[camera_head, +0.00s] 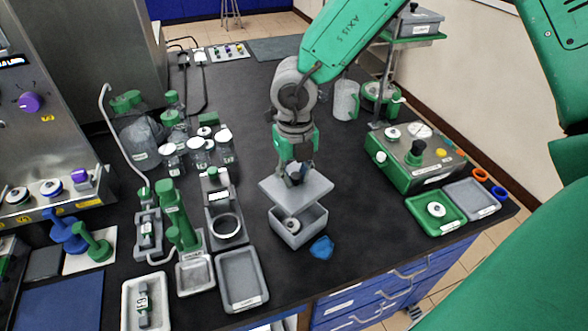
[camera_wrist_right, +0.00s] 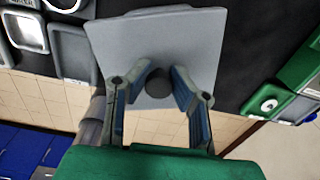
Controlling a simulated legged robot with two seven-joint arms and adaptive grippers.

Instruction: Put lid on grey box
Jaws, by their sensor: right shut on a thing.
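The grey box (camera_head: 287,239) stands open on the black bench, with a small round light-coloured item (camera_head: 292,225) inside. The flat grey lid (camera_head: 318,187) is held above the box, apart from its rim at the front and slightly towards the back left. My right gripper (camera_head: 295,176) is shut on the lid's dark knob, pointing down. In the right wrist view the knob (camera_wrist_right: 159,82) sits between the two fingers, and the lid (camera_wrist_right: 150,38) hides the box below. My left gripper is not in view.
A blue crumpled item (camera_head: 321,248) lies right of the box. A green instrument (camera_head: 420,160) and green tray (camera_head: 436,211) are to the right. The bench's front edge is close.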

